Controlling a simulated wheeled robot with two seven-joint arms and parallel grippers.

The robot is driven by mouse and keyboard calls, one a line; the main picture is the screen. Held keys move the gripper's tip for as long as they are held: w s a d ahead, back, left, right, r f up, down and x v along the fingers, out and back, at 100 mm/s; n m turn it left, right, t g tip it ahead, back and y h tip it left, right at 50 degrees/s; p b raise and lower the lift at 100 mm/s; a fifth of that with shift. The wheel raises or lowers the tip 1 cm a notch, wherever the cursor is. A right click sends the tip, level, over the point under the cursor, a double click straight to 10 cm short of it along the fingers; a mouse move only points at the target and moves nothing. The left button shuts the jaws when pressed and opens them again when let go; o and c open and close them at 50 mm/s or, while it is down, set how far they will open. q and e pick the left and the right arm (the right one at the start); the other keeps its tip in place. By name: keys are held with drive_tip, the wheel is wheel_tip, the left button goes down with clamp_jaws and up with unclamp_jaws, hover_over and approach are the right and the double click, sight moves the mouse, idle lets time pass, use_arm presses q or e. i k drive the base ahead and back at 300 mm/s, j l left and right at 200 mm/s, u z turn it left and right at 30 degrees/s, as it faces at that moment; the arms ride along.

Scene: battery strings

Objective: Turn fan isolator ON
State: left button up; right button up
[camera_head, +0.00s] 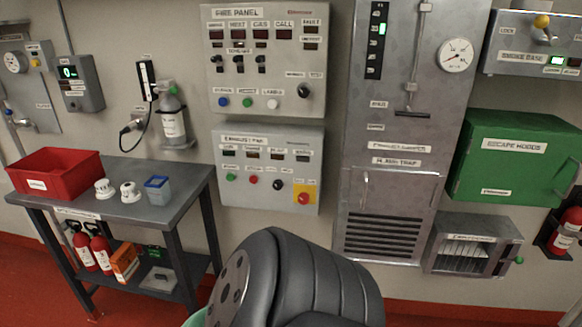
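The exhaust fan panel (268,168) is a grey box on the wall below the fire panel. Its lower row has a green button (231,177), a red button (253,180), a black knob (277,185) and a red knob or button (303,198) on a yellow plate. Small labels sit above them, too small to read, so I cannot tell which one is the isolator or its position. A dark ribbed part of my own body fills the bottom middle, below the panel. Neither gripper shows.
The fire panel (264,60) hangs directly above. A tall grey cabinet (400,130) stands to the right, with a green escape hoods box (513,155) beyond. At left, a table (150,205) holds a red bin (55,171), two white detectors and a blue container.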

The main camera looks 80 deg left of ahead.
sight(303, 198)
drive_tip(key=u, duration=2.9)
